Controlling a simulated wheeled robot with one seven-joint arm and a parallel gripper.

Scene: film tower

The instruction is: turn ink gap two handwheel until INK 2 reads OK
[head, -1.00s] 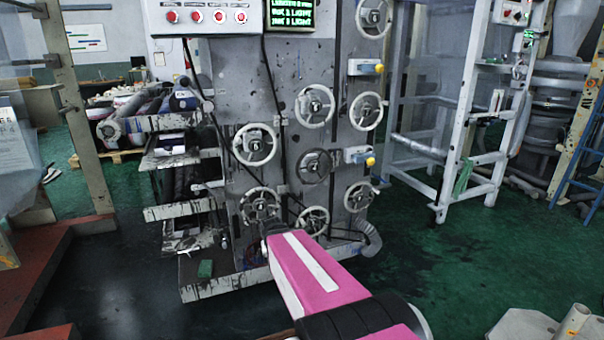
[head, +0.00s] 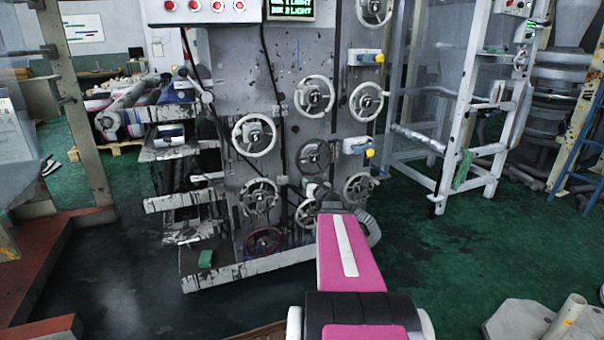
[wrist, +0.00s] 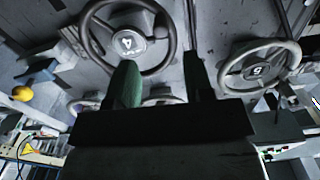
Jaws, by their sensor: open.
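Several spoked handwheels stand on the grey machine face; I cannot tell which is ink gap two. In the head view there are an upper wheel (head: 314,83), a left wheel (head: 254,120) and a dark wheel (head: 314,145). The cropped display (head: 290,9) shows lines ending in LIGHT; the digits are hard to read. My gripper (wrist: 160,62) is open and empty in the wrist view, its fingers just below a wheel whose hub looks marked 4 (wrist: 126,42). Another numbered wheel (wrist: 258,70) is at right. In the head view my arm's end hides the fingers.
A red row of buttons (head: 194,6) tops the machine. Yellow-knobbed boxes (head: 357,146) project between wheels. A dark red wheel (head: 263,241) sits low, above the machine's base ledge (head: 240,276). A white frame (head: 454,150) stands at right; green floor (head: 440,250) is open before it.

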